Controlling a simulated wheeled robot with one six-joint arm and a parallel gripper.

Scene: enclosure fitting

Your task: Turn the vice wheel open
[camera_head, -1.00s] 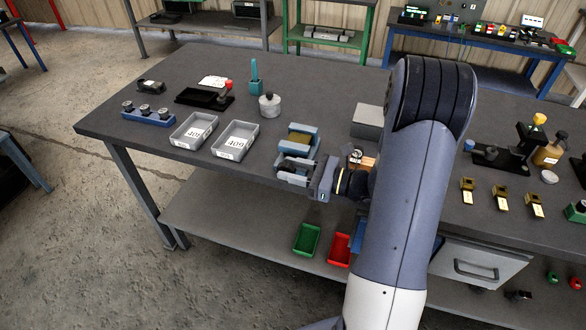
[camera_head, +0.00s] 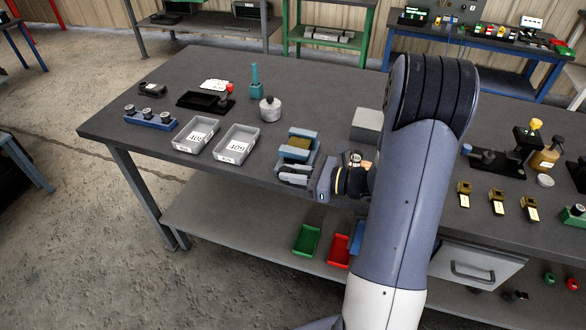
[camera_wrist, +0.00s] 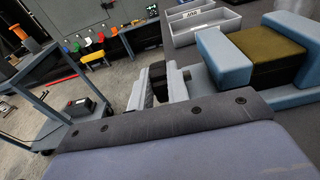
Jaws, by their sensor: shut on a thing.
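The vice (camera_head: 297,135) stands at the table's front edge in the head view, with blue-grey jaws. An olive-brown block (camera_head: 299,142) sits between its jaws; the block also shows in the wrist view (camera_wrist: 268,45), flanked by the blue jaws (camera_wrist: 222,55). My gripper (camera_head: 292,179) is at the near side of the vice, beyond the table edge. In the wrist view, its grey fingers (camera_wrist: 159,84) are shut on a dark part, apparently the vice wheel (camera_wrist: 156,72). Most of the wheel is hidden by the fingers, so its angle cannot be told.
Two grey labelled trays (camera_head: 236,155) stand left of the vice. A grey box (camera_head: 367,123) is behind my wrist. A blue holder (camera_head: 150,120) and a round weight-like pot (camera_head: 270,108) stand farther off. Green (camera_head: 307,240) and red bins (camera_head: 338,251) are on the lower shelf.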

